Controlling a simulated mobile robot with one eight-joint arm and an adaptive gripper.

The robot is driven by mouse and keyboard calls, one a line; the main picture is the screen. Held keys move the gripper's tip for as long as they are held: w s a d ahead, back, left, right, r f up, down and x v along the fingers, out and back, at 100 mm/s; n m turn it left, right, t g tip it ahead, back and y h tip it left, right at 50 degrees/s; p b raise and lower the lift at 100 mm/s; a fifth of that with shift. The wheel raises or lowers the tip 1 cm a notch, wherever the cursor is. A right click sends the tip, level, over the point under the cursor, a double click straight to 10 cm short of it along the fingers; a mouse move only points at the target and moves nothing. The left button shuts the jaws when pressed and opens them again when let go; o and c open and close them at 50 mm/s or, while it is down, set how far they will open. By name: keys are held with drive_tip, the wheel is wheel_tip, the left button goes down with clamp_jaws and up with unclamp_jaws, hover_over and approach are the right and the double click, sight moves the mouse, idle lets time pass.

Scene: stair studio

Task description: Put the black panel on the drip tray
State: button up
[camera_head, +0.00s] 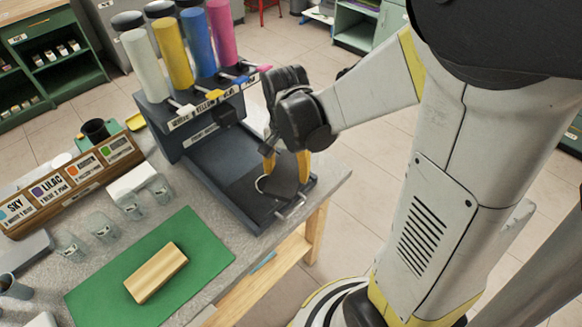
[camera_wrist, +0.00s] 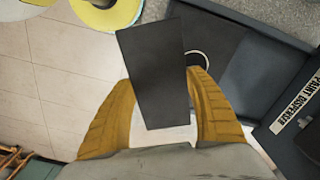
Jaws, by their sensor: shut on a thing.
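My gripper (camera_head: 286,165) has yellow fingers and points down over the front of the paint dispenser. It is shut on a flat black panel (camera_wrist: 155,70), which stands out between the fingers in the wrist view. In the head view the panel (camera_head: 284,184) shows only partly, dark between the fingers. The dark drip tray (camera_head: 215,160) extends forward from the dispenser base. In the wrist view the tray (camera_wrist: 262,78) lies right of the panel. The panel overlaps the tray's front part in both views; I cannot tell whether they touch.
The dispenser (camera_head: 195,128) holds white, yellow, blue and pink tubes. A thin pale ring (camera_head: 262,184) shows beside the fingers. A green mat (camera_head: 120,290) with a wooden block (camera_head: 156,274), several clear cups and a labelled colour rack (camera_head: 70,185) occupy the bench at left.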

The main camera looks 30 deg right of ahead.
sight(298, 181)
drive_tip(key=s+m, duration=0.1)
drive_tip(key=s+r+m, duration=0.1)
drive_tip(key=m, duration=0.1)
drive_tip(key=s+d+m, duration=0.1)
drive_tip(key=shift+s+d+r, duration=0.1)
drive_tip(key=shift+s+r, duration=0.2)
drive_tip(key=shift+s, duration=0.1)
drive_tip(key=shift+m, duration=0.6)
drive_tip(key=w+a+f+b, duration=0.1)
drive_tip(key=w+f, duration=0.1)
drive_tip(key=w, duration=0.1)
drive_tip(key=w+a+f+b, duration=0.2)
drive_tip(key=w, duration=0.2)
drive_tip(key=w+a+f+b, duration=0.1)
drive_tip(key=w+f, duration=0.2)
drive_tip(key=shift+w+a, duration=0.15)
drive_tip(key=shift+a, duration=0.05)
drive_tip(key=shift+f+b, duration=1.1)
drive_tip(key=shift+f, duration=0.85)
drive_tip(key=shift+f, duration=0.2)
drive_tip(key=o, duration=1.2)
drive_tip(key=shift+r, duration=0.1)
